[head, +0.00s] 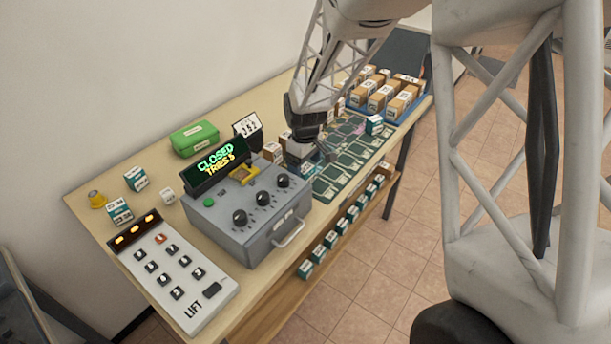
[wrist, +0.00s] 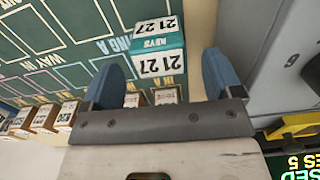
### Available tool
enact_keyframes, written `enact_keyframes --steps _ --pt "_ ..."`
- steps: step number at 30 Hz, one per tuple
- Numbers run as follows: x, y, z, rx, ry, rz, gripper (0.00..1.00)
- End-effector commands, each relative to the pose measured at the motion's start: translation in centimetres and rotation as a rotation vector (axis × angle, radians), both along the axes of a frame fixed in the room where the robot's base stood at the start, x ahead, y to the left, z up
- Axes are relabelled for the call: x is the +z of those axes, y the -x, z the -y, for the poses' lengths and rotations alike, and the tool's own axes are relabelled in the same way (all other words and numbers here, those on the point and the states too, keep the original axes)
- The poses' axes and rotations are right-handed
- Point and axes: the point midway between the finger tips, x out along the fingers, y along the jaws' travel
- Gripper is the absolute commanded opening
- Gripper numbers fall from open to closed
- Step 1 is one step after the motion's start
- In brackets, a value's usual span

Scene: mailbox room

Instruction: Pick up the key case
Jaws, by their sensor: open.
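The key case is a teal and white box marked "21 27 KEYS" (wrist: 158,48) in the wrist view, on the green mat. My gripper (wrist: 161,72) is open, with its two blue-grey fingers to either side of the near part of the case in the picture. A gap shows on each side, and I see no contact. In the head view my gripper (head: 308,153) is low over the mat's left end, beside the grey machine.
The grey machine (head: 252,215) with knobs and a "CLOSED TRIES 5" display stands close left of my gripper. Several cartons (head: 382,97) sit at the far right. Another teal and white box (head: 374,125) is on the green mat (head: 345,165). Similar boxes line the lower shelf.

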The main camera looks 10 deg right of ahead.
Motion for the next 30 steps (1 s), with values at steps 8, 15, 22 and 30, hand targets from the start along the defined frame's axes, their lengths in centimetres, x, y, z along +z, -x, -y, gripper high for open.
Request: enact_keyframes --steps 8,15,22,30 --pt "-0.6 0.0 0.0 0.000 0.001 -0.002 0.85" --pt "-3.1 0.1 0.2 0.000 0.001 -0.004 0.85" --pt "-5.0 0.1 0.2 0.000 0.001 0.000 0.85" --pt "-5.2 0.1 0.2 0.000 0.001 0.001 0.85"
